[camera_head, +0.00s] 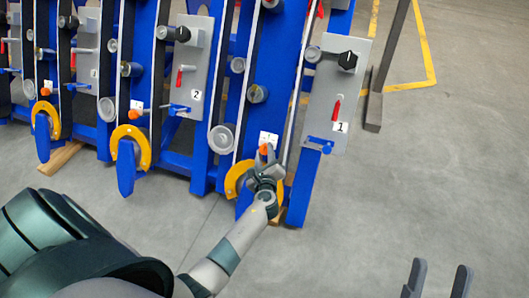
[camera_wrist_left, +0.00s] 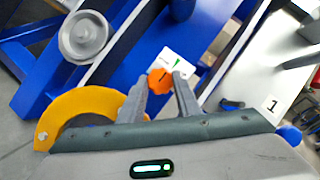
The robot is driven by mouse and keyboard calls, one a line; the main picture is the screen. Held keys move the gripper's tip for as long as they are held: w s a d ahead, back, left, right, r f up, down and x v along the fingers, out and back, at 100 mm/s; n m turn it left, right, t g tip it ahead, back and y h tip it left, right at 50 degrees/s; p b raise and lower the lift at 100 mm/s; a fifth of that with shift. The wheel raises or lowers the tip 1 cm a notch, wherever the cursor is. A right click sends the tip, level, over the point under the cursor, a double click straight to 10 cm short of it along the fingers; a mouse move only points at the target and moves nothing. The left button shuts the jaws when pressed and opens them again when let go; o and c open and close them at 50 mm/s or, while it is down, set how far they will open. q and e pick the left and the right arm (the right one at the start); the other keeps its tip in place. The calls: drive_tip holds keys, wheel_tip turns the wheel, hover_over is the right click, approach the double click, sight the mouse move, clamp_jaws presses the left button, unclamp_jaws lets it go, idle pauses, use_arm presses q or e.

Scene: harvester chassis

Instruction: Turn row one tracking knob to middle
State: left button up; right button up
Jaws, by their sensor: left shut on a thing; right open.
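The row one tracking knob (camera_head: 264,149) is a small orange knob low on the rightmost blue row, just below a white label card (camera_head: 269,139). In the left wrist view the orange knob (camera_wrist_left: 160,82) sits between my left fingertips, under the white label (camera_wrist_left: 176,62) with a green mark. My left gripper (camera_head: 266,156) is shut on the knob; it also shows in the left wrist view (camera_wrist_left: 161,86). The fingers hide part of the knob, and its exact angle is hard to tell. My right gripper (camera_head: 437,272) is open and empty over the floor at the lower right.
A grey panel marked 1 (camera_head: 318,110) with a black knob (camera_head: 347,60) and red lever (camera_head: 337,107) stands right of the row. A yellow disc (camera_head: 239,178) is beside my left gripper. Other rows with orange knobs (camera_head: 134,114) extend left.

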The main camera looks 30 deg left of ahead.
idle(0.3)
use_arm(q)
drive_tip(key=o, duration=1.1)
drive_tip(key=shift+c, duration=0.2)
drive_tip(key=shift+s+d, duration=0.3)
drive_tip(key=shift+s, duration=0.15)
drive_tip(key=p+v, duration=0.2)
drive_tip(key=v, duration=1.4)
drive_tip(key=shift+s, duration=0.15)
use_arm(e)
wheel_tip(320, 180, down, 6)
drive_tip(key=w+a+g, duration=0.1)
drive_tip(key=a+g, duration=0.1)
drive_tip(key=g, duration=0.2)
drive_tip(key=shift+h, duration=0.4)
drive_tip(key=shift+a, duration=0.1)
